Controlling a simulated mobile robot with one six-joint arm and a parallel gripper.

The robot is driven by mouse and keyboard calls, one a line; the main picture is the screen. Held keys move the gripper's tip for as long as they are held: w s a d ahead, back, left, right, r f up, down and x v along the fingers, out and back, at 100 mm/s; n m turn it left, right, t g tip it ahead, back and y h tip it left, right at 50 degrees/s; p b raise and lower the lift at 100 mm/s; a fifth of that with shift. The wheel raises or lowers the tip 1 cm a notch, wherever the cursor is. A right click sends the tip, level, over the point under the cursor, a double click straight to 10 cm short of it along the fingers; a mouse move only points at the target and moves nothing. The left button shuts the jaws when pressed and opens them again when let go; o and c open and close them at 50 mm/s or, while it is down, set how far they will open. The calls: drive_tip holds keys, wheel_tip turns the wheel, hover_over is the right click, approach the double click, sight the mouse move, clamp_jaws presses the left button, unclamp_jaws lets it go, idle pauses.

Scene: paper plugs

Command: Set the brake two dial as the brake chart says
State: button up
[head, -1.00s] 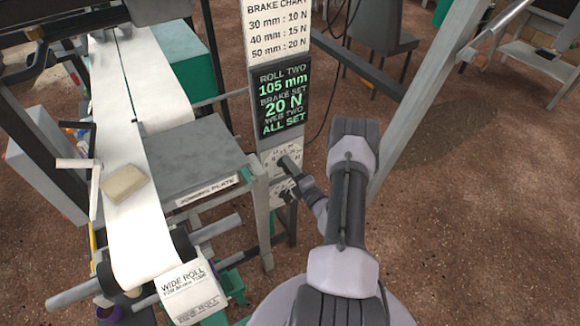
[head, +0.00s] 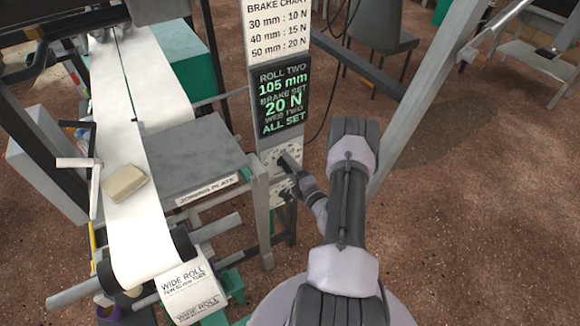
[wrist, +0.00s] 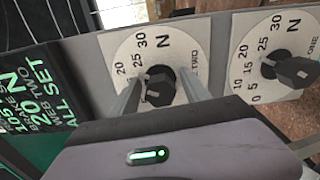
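The brake two dial (wrist: 134,58) is a white scale plate marked TWO with a dark knob (wrist: 160,83) in its middle. My gripper (wrist: 160,77) has one finger on each side of this knob, with a visible gap at each side. Where the knob's pointer stands is hard to tell. In the head view my gripper (head: 288,164) is at the upper dial on the post. The brake chart (head: 279,27) reads 30 mm : 10 N, 40 mm : 15 N, 50 mm : 20 N. The dark display (head: 282,96) reads roll two 105 mm, brake set 20 N, web two all set.
The brake one dial (wrist: 275,55) with its own knob sits close beside the brake two dial. A joining plate (head: 193,160) and a white paper web (head: 122,150) with a tan block (head: 125,182) lie to the left.

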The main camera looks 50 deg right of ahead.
drive_tip(key=p+v, duration=0.4)
drive_tip(key=v, duration=1.3)
drive_tip(key=shift+s, duration=0.2)
